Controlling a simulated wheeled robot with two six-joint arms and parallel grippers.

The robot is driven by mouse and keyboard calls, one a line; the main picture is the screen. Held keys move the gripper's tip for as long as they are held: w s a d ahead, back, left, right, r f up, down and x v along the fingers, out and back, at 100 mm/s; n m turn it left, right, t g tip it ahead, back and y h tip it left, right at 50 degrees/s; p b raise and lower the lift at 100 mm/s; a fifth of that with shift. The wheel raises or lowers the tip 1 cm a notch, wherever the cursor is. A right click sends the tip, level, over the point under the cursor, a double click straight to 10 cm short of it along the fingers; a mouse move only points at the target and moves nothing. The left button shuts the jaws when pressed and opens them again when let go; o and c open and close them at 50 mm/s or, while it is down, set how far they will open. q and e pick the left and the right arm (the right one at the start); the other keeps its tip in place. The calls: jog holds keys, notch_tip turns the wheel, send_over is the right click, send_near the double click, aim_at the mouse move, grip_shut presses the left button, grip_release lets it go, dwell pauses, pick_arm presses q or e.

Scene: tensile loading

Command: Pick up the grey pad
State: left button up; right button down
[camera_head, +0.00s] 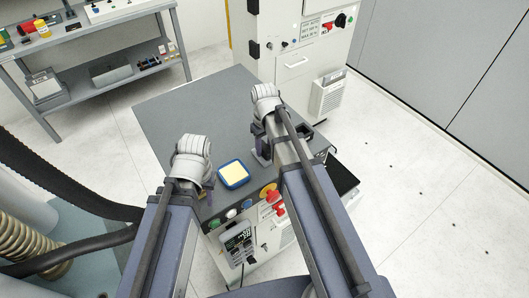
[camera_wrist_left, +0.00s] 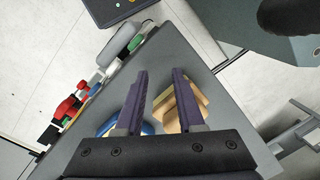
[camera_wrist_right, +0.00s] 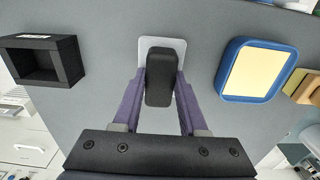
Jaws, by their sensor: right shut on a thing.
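The grey pad is a light grey rounded plate (camera_wrist_right: 177,44) with a dark upright block (camera_wrist_right: 160,78) on its middle, in the right wrist view. My right gripper (camera_wrist_right: 160,76) is shut on the sides of this block, one purple finger on each side. The plate seems to lie on the table or very close to it. In the head view the arm mostly hides the pad under my right gripper (camera_head: 262,155). My left gripper (camera_wrist_left: 160,73) is open and empty above the table. In the head view my left gripper (camera_head: 208,188) is left of the blue-rimmed pad.
A blue-rimmed pad with a yellow top (camera_head: 233,174) lies between the grippers. Wooden blocks (camera_wrist_left: 190,105) lie under the left gripper. An open black box (camera_wrist_right: 73,60) stands left of the pad in the right wrist view. The far tabletop (camera_head: 195,112) is clear.

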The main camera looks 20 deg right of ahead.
aim_at(265, 147)
pick_arm(q)
jog(key=shift+r, duration=0.15)
pick_arm(e)
jog(key=shift+r, duration=0.2)
